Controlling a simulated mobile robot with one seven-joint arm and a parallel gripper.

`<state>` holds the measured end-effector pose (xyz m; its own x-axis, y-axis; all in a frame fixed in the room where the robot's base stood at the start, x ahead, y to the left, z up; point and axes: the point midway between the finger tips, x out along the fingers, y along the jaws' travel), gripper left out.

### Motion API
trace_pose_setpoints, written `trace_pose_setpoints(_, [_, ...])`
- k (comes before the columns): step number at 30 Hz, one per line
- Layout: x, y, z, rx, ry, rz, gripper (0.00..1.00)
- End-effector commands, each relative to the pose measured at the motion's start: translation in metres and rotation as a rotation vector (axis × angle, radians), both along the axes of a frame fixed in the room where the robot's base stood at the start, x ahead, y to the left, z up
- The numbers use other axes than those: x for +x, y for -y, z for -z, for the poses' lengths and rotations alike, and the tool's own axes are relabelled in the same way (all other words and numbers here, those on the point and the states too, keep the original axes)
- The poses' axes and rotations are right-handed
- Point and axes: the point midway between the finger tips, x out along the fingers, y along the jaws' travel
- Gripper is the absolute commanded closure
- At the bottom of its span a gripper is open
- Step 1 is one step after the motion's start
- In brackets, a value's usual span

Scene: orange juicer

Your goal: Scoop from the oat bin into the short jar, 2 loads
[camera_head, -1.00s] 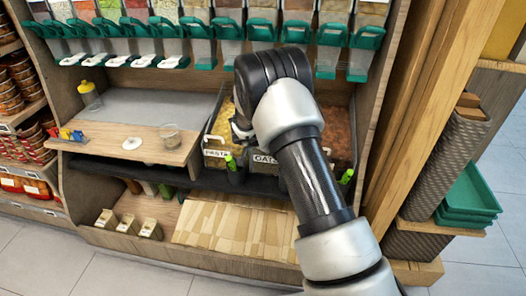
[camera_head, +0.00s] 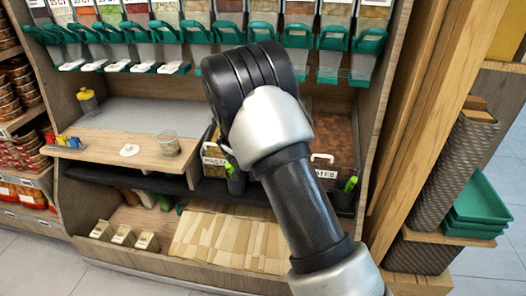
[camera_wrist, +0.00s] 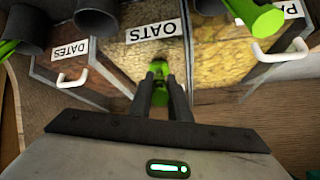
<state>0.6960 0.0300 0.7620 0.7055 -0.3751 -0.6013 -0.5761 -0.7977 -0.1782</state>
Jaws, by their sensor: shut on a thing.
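The oat bin (camera_wrist: 118,55), labelled OATS, lies in the middle of the wrist view, with pale tan oats inside. In the head view my arm hides it. My gripper (camera_wrist: 160,84) is over this bin, shut on a bright green scoop handle (camera_wrist: 157,67). The scoop's bowl is hidden, so I cannot tell whether it holds oats. In the head view the gripper is hidden behind my wrist. A short clear glass jar (camera_head: 168,144) stands open on the wooden shelf, left of the bins. A white round lid (camera_head: 129,150) lies left of it.
The dates bin (camera_wrist: 62,78) and pasta bin (camera_wrist: 262,72) flank the oats, with white handles. Dark holders with green-handled scoops (camera_wrist: 258,14) hang on the bin fronts. A yellow-topped bottle (camera_head: 88,102) stands further left. Green-levered dispensers (camera_head: 262,35) hang above.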

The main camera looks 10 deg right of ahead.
Motion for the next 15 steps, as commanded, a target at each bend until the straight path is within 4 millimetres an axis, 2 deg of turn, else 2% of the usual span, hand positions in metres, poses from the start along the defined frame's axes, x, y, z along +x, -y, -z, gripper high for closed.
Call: trace_pose_setpoints(15, [-0.025,-0.01,-0.025,-0.035,0.061,-0.001,1.0])
